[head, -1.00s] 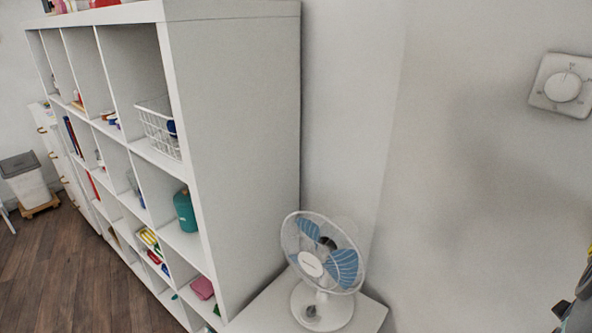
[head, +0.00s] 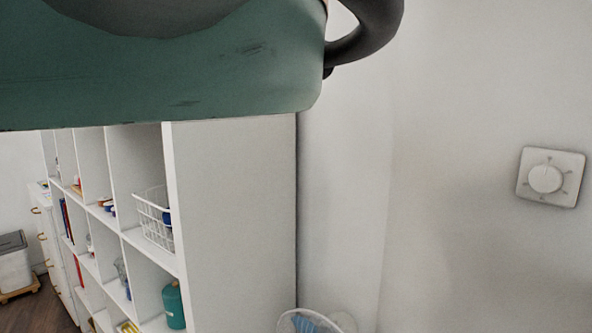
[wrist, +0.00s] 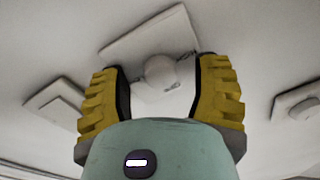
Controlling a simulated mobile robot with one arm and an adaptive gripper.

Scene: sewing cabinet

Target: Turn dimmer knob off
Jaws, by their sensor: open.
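In the head view, a white square dimmer plate with a round dimmer knob (head: 545,179) is on the wall at the right, with small marks around the knob. My gripper is not in the head view. In the wrist view, my gripper (wrist: 160,75) has its yellow-padded fingers spread open and empty. A round white knob (wrist: 160,69) on a pale plate (wrist: 140,35) shows between the fingertips, with dark marks beside it. I cannot tell whether the fingers touch it, or which way it is set.
In the wrist view, other pale wall plates sit at the left (wrist: 55,106) and right (wrist: 300,101). In the head view, a white cube shelf (head: 235,210) stands at the left. A fan (head: 306,322) shows at the bottom edge.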

